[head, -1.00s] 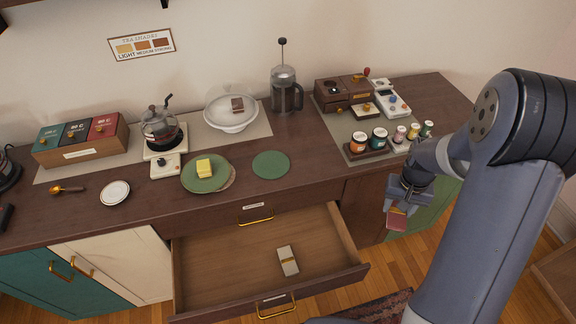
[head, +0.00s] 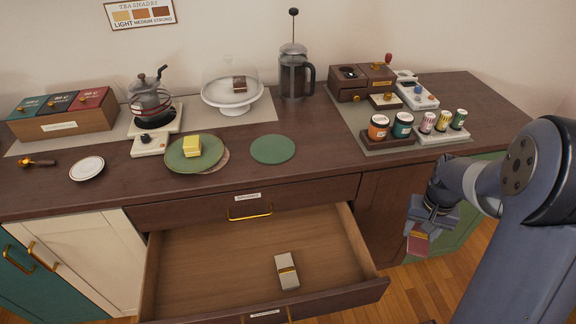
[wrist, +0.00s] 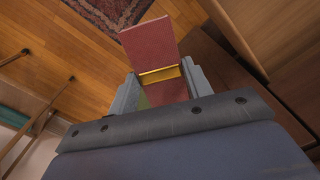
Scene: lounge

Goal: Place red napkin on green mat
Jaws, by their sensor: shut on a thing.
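My gripper (head: 434,214) is at the right in the head view, in front of the cabinet and below the counter top. It is shut on the red napkin (head: 418,242), a folded dark red cloth with a gold band. The napkin (wrist: 150,45) also shows between the fingers in the wrist view, sticking out past the fingertips. The green mat (head: 272,149) is a round flat disc lying on the counter, bare, to the left of my gripper and well apart from it.
An open drawer (head: 215,262) juts out below the mat, holding a pale banded napkin (head: 287,270). A green plate (head: 190,160) with a yellow block stands left of the mat. A French press (head: 294,75) stands behind it. Several jars (head: 403,125) stand at right.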

